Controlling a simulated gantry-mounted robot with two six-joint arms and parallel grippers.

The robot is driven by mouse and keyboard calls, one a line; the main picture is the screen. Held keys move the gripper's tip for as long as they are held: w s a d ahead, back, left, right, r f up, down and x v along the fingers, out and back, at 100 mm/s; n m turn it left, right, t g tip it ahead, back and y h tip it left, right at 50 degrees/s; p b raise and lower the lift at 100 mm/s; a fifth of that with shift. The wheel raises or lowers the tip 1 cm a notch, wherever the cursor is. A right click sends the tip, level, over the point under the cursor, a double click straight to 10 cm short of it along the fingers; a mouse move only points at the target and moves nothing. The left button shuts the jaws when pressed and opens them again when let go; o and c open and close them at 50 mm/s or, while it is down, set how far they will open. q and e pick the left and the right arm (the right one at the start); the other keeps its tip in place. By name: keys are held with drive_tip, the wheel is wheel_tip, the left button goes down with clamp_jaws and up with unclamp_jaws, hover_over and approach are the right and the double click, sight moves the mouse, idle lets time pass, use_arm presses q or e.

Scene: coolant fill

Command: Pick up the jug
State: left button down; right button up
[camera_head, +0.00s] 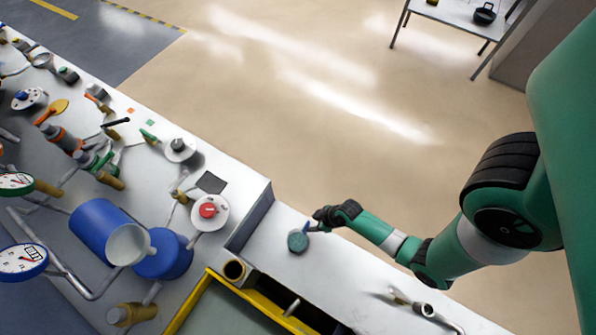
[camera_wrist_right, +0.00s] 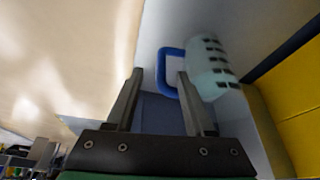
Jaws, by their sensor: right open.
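The jug (camera_head: 298,241) stands on the white bench top to the right of the low dividing wall. In the right wrist view it is a pale translucent jug (camera_wrist_right: 213,68) with dark marks on its side and a blue loop handle (camera_wrist_right: 168,72). My right gripper (camera_head: 318,220) is close beside the jug on its handle side. In the right wrist view its two fingers are apart (camera_wrist_right: 160,74), and the handle shows between and just past the fingertips. I cannot tell whether they touch it. My left gripper is not in view.
A grey dividing wall (camera_head: 250,219) stands left of the jug. A yellow-edged bin (camera_head: 215,290) lies in front. Pipes, gauges, valves and a blue tank (camera_head: 103,230) crowd the left bench. A metal fitting (camera_head: 424,309) lies at lower right. Bench around the jug is mostly clear.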

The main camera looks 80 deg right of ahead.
drive_tip(key=b+x, duration=0.2)
drive_tip(key=x, duration=0.3)
drive_tip(key=shift+a+f+b, duration=0.1)
drive_tip(key=shift+a+b, duration=0.05)
drive_tip(key=shift+b, duration=0.15)
clamp_jaws()
idle(1.1)
